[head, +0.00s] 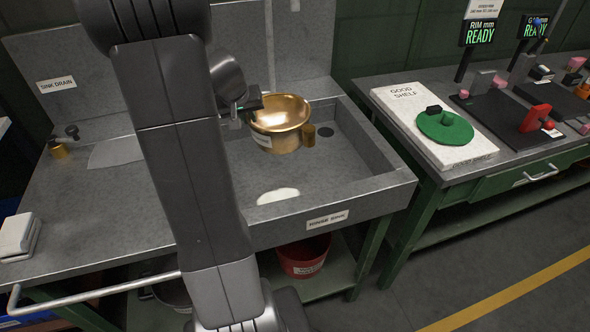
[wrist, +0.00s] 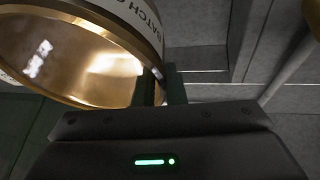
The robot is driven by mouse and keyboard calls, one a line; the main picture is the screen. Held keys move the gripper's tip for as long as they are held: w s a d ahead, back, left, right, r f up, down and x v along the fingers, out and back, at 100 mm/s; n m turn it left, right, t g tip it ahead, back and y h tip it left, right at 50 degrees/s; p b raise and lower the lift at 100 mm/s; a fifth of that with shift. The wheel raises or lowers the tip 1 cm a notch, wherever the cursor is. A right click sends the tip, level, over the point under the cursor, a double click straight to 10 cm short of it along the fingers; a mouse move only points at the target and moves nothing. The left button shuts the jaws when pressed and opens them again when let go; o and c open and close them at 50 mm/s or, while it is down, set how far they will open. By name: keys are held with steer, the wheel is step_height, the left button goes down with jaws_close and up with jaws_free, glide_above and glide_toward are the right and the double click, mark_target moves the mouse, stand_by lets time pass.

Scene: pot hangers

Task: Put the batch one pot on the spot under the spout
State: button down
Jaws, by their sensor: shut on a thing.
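The batch one pot (head: 279,124) is a round brass-coloured pot with a white label band, held over the rinse sink in the head view. Its label is only partly readable in the wrist view (wrist: 130,20), where the shiny inside and rim show. My gripper (head: 240,110) is at the pot's left side; in the wrist view its fingers (wrist: 162,88) are shut on the pot's wall at the rim. The spout (head: 268,50) appears as a thin vertical pipe behind the pot. The spot under the spout is not clearly visible; I cannot tell whether the pot touches the sink floor.
A white good shelf board (head: 465,155) with a green disc (head: 445,127) is on the right bench. A red bucket (head: 303,258) stands below.

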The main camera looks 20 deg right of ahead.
mark_target(266, 129)
steer(key=s+d+b, duration=0.1)
steer(key=s+d+n+y+b, duration=0.1)
steer(key=d, duration=0.1)
steer(key=shift+s+r+n, duration=0.2)
steer(key=shift+r+n, duration=0.1)
steer(key=shift+r, duration=0.1)
steer(key=shift+s+d+r+n+t+y+b, duration=0.35)
steer(key=shift+s+d+n+b, duration=0.15)
steer(key=shift+s+b, duration=0.1)
step_height(266, 129, down, 10)
steer(key=shift+r+b, duration=0.1)
steer(key=shift+b, duration=0.55)
steer(key=shift+s, duration=0.1)
steer(key=c, duration=1.5)
jaws_free()
steer(key=shift+f, duration=0.2)
steer(key=shift+r, duration=0.15)
steer(key=shift+s+r, duration=0.1)
steer(key=shift+r, duration=0.15)
steer(key=p+v, duration=0.1)
steer(key=v, duration=1)
steer(key=shift+r, duration=0.3)
steer(key=shift+f, duration=0.1)
